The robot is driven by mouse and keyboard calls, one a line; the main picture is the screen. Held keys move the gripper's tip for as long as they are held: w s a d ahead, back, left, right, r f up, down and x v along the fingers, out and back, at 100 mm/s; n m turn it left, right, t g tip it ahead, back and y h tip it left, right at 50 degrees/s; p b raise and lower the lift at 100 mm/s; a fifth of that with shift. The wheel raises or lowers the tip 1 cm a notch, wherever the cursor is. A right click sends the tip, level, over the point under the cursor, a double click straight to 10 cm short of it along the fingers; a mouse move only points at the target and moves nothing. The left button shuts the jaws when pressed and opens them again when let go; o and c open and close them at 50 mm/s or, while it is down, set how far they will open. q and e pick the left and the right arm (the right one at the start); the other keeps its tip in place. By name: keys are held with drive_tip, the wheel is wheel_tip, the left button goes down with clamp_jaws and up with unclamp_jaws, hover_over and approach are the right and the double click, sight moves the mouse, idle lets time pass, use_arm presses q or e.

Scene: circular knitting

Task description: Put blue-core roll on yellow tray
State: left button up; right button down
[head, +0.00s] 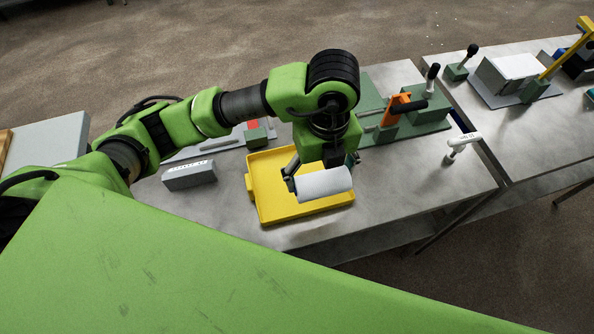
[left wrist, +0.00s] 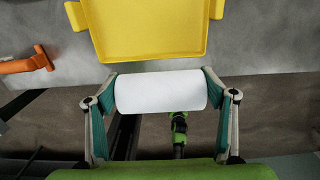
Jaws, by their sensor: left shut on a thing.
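A white roll (head: 325,184) is held lengthwise between the two fingers of my left gripper (head: 322,180). The left wrist view also shows the roll (left wrist: 160,92), with a finger pressed on each end. Its core is hidden by the fingers, so its colour cannot be told. The yellow tray (head: 268,212) lies on the grey table. In the head view the roll overlaps the tray's right front part. In the left wrist view the tray (left wrist: 148,30) appears above the roll in the picture, with a gap between them.
A grey box (head: 189,175) stands left of the tray. A green fixture with an orange part (head: 393,112) stands behind and right. A white-handled thing (head: 464,140) is near the table's right end. A second table (head: 530,130) stands further right.

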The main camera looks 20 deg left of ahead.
use_arm(q)
drive_tip(key=w+a+f+p, duration=0.2)
drive_tip(key=w+a+f, duration=0.2)
drive_tip(key=w+a+f+p, duration=0.2)
drive_tip(key=w+a+f, duration=0.2)
drive_tip(key=w, duration=0.1)
drive_tip(key=shift+a+f, duration=0.2)
drive_tip(key=shift+f, duration=0.05)
drive_tip(key=shift+w+a+f, duration=0.15)
drive_tip(key=shift+f, duration=0.1)
wheel_tip(320, 180, down, 3)
drive_tip(key=shift+w+a+r+p, duration=0.1)
drive_tip(key=shift+w+p, duration=0.05)
drive_tip(key=shift+p, duration=0.8)
drive_tip(key=shift+f, duration=0.4)
